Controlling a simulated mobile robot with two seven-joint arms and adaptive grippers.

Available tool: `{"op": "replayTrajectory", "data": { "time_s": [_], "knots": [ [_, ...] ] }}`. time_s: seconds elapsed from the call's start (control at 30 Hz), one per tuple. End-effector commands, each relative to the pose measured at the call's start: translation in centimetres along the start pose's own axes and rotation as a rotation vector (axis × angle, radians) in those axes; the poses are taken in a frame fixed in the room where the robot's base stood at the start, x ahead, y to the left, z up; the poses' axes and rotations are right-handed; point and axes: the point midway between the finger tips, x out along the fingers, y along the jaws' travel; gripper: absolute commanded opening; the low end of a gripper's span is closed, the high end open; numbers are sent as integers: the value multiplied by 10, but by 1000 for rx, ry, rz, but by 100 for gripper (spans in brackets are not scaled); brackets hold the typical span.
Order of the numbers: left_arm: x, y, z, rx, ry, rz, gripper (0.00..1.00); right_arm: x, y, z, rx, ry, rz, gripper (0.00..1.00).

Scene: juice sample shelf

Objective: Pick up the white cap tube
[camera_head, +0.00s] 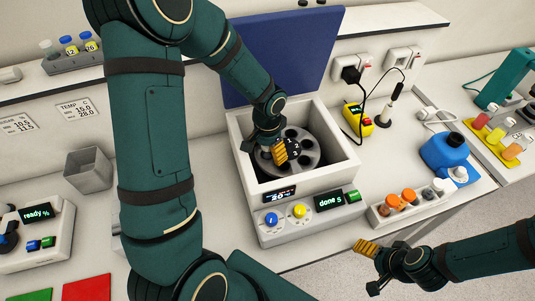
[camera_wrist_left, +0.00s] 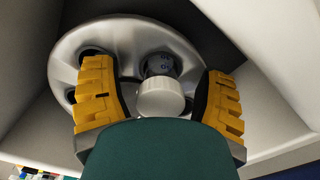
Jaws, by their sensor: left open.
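The white cap tube (camera_wrist_left: 160,97) stands in a hole of the grey metal rotor (camera_wrist_left: 122,42), its cap toward the wrist camera. The rotor also shows in the head view (camera_head: 312,160), inside the white centrifuge (camera_head: 240,135) under its raised blue lid (camera_head: 285,50). My left gripper (camera_wrist_left: 160,104) is down inside the centrifuge bowl and open, one yellow finger on each side of the cap, with gaps between. In the head view the left gripper (camera_head: 280,152) hides the tube. My right gripper (camera_head: 370,267) hangs at the lower right, fingers apart and empty.
The centrifuge walls surround the left gripper closely. A rack (camera_head: 380,218) with orange, dark and white caps stands front right. A blue device (camera_head: 447,152) and yellow box (camera_head: 358,119) stand behind it. A grey open bin (camera_head: 88,170) is at left.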

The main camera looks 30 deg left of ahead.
Motion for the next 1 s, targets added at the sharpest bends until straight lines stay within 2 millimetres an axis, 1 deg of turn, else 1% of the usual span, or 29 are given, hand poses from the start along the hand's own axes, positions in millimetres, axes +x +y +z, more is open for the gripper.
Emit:
{"op": "replayTrajectory", "data": {
  "time_s": [0.1, 0.13, 0.17, 0.2, 0.27, 0.3, 0.33, 0.67, 0.77, 0.87, 1.0],
  "knots": [
    [0, 0, 0, 0, 0, 0, 72, 0, 0, 0, 0, 0, 0, 79],
    [0, 0, 0, 0, 0, 0, 67, 0, 0, 0, 0, 0, 0, 79],
    [0, 0, 0, 0, 0, 0, 56, 0, 0, 0, 0, 0, 0, 79],
    [0, 0, 0, 0, 0, 0, 42, 0, 0, 0, 0, 0, 0, 79],
    [-1, 0, 0, 0, 0, 0, 21, 0, 0, 0, 0, 0, 0, 79],
    [-1, 0, 0, 0, 0, 0, 7, 0, 0, 0, 0, 0, 0, 79],
    [-1, 0, 0, 0, 0, 0, 0, 0, 0, 0, 0, 0, 0, 79],
    [-1, 0, 0, 0, 0, 0, 0, 0, 0, 0, 0, 0, 0, 79],
    [-5, 0, 0, -1, 2, -1, 0, 0, 0, 0, 0, 0, 0, 79],
    [-17, 0, -1, -3, 4, -2, 0, -1, 0, 0, 0, 0, 0, 79],
    [-44, 0, -1, -2, 6, -3, 0, -3, -1, 0, 0, 0, 0, 79]
  ]
}}
